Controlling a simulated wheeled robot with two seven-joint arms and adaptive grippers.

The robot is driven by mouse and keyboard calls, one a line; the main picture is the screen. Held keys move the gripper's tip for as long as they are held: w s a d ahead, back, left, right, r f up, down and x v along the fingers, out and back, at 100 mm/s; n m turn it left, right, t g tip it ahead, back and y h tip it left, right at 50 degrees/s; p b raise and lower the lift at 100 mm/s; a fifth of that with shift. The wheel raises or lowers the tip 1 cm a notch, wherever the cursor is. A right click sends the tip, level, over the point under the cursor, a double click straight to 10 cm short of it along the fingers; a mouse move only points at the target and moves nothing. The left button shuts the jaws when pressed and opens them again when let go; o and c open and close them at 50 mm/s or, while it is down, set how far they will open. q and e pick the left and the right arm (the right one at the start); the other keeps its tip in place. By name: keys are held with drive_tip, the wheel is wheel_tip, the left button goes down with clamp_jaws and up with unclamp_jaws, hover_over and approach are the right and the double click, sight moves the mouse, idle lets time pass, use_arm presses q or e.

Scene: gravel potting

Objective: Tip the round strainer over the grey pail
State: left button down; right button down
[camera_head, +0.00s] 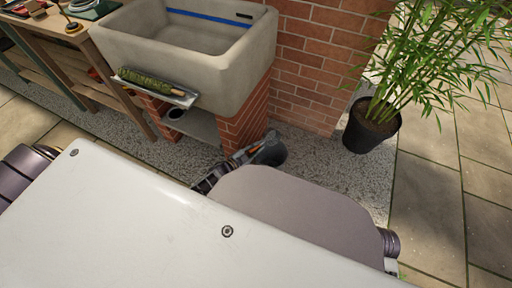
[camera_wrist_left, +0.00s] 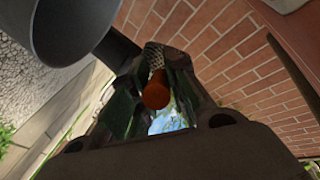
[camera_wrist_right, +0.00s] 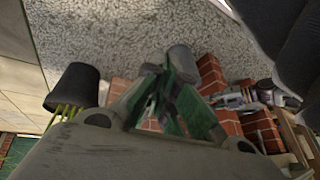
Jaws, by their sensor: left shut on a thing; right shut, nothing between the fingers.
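The grey pail (camera_head: 271,152) stands on the gravel beside the brick pier in the head view. A large grey cylinder, likely the pail (camera_wrist_left: 72,28), fills the upper left of the left wrist view. My left gripper (camera_head: 230,163) is next to the pail, partly hidden by my own body. It is shut on the strainer's orange handle (camera_wrist_left: 156,92), and a patch of mesh shows just beyond the fingers. The strainer's bowl and its tilt cannot be made out. My right gripper (camera_wrist_right: 168,88) is shut and empty; my body hides it in the head view.
A potted bamboo (camera_head: 372,128) stands right of the pail. A wooden bench (camera_head: 105,75) is at the left. Open gravel lies between pail and bamboo.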

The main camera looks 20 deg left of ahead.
use_arm(q)
drive_tip(key=shift+r+n+p, duration=0.25)
drive_tip(key=shift+n+p, duration=0.15)
drive_tip(key=shift+p, duration=0.1)
drive_tip(key=shift+r+n+g+p, duration=0.2)
drive_tip(key=shift+n+g+p, duration=0.15)
drive_tip(key=shift+p, duration=0.2)
drive_tip(key=shift+r+n+p, duration=0.2)
drive_tip(key=shift+n+p, duration=0.25)
drive_tip(key=shift+p, duration=0.1)
drive_tip(key=shift+r+n+g+p, duration=0.1)
drive_tip(key=shift+n+g+p, duration=0.25)
drive_tip(key=shift+n+p, duration=0.05)
use_arm(e)
drive_tip(key=shift+g+h, duration=0.6)
drive_tip(key=shift+g, duration=0.1)
drive_tip(key=d+r, duration=0.2)
drive_tip(key=r, duration=0.1)
drive_tip(key=shift+s+d+r, duration=0.1)
drive_tip(key=shift+s+d, duration=0.05)
drive_tip(key=shift+s, duration=0.2)
drive_tip(key=shift+r, duration=0.1)
